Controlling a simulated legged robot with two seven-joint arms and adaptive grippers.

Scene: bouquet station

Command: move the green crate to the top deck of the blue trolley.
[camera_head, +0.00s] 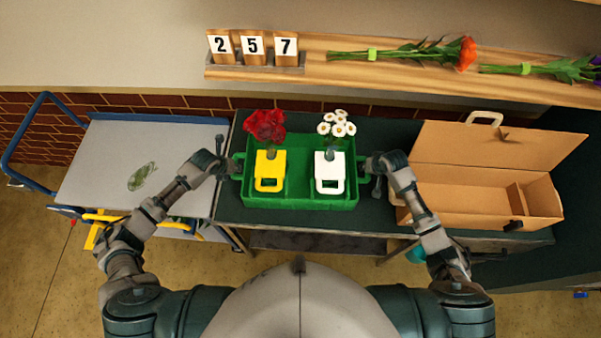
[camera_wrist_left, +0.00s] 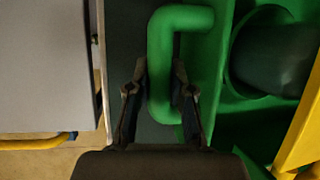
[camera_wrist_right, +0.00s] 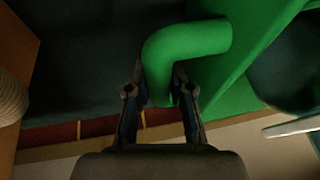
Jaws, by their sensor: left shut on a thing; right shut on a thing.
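The green crate (camera_head: 300,202) is on or just above the dark green table; I cannot tell which. It holds a yellow carrier (camera_head: 270,160) with red flowers and a white carrier (camera_head: 329,161) with white daisies. My left gripper (camera_head: 229,168) is shut on the crate's left handle (camera_wrist_left: 160,65). My right gripper (camera_head: 373,167) is shut on its right handle (camera_wrist_right: 185,45). The blue trolley (camera_head: 40,115) stands left of the table.
An open cardboard box (camera_head: 465,198) sits on the table (camera_head: 225,205) right of the crate. A wooden shelf (camera_head: 330,75) behind holds number cards 2, 5, 7 and loose flowers. A yellow part (camera_head: 98,230) shows at the trolley's front. A narrow gap separates trolley and table.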

